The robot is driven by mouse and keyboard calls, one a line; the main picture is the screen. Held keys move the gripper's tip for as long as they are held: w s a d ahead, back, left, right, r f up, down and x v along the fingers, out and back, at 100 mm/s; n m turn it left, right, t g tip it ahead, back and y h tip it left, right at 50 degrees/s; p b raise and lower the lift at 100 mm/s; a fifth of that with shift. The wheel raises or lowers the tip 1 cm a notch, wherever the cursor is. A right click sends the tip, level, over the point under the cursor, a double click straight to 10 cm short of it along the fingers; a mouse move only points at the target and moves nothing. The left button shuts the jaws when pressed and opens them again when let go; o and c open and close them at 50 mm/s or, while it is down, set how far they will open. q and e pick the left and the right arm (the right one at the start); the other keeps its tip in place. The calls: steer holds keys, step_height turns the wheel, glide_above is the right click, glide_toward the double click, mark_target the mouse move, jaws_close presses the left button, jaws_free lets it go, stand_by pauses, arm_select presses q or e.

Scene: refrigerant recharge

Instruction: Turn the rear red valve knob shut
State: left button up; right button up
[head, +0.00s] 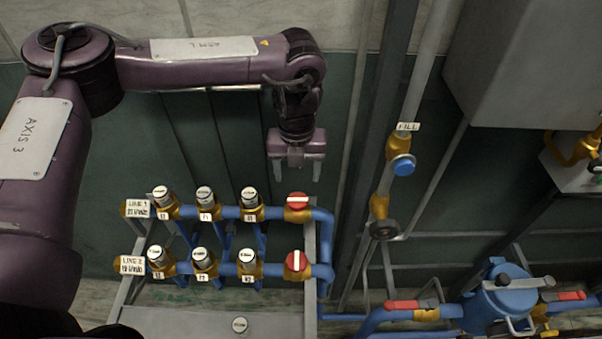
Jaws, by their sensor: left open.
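The rear red valve knob (297,200) sits at the right end of the rear blue pipe line, with a white bar across its top that lies left to right in the picture. The front red valve knob (296,261) sits at the right end of the front line, and its white bar runs up and down in the picture. My left gripper (297,173) points down with its two fingers spread and nothing between them. It shows just above the rear knob in the picture, apart from it. My right gripper is not in view.
Several white-capped brass fittings (205,196) line both blue pipes, left of the knobs. A vertical fill pipe with a blue cap (403,166) stands to the right. A blue tank (500,300) with red-handled valves is at lower right. A grey cabinet (530,60) hangs at upper right.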

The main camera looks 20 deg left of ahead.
mark_target(298, 199)
arm_select(q)
steer(key=shift+s+f+b, duration=0.2)
steer(key=shift+f+b, duration=0.6)
steer(key=shift+f, duration=0.4)
steer(key=f+b, duration=0.2)
steer(key=f, duration=0.1)
steer(key=f+b, duration=0.1)
steer(key=shift+w+f, duration=0.15)
steer(key=shift+w, duration=0.1)
step_height(298, 199, down, 3)
steer(key=b, duration=0.3)
steer(key=shift+r+p, duration=0.45)
steer(key=shift+c, duration=1.2)
steer(key=c, duration=0.7)
steer(key=shift+r+m+p, duration=0.1)
steer(key=shift+m+p, duration=0.25)
steer(key=shift+m, duration=0.65)
steer(key=m, duration=0.2)
steer(key=shift+m, duration=0.3)
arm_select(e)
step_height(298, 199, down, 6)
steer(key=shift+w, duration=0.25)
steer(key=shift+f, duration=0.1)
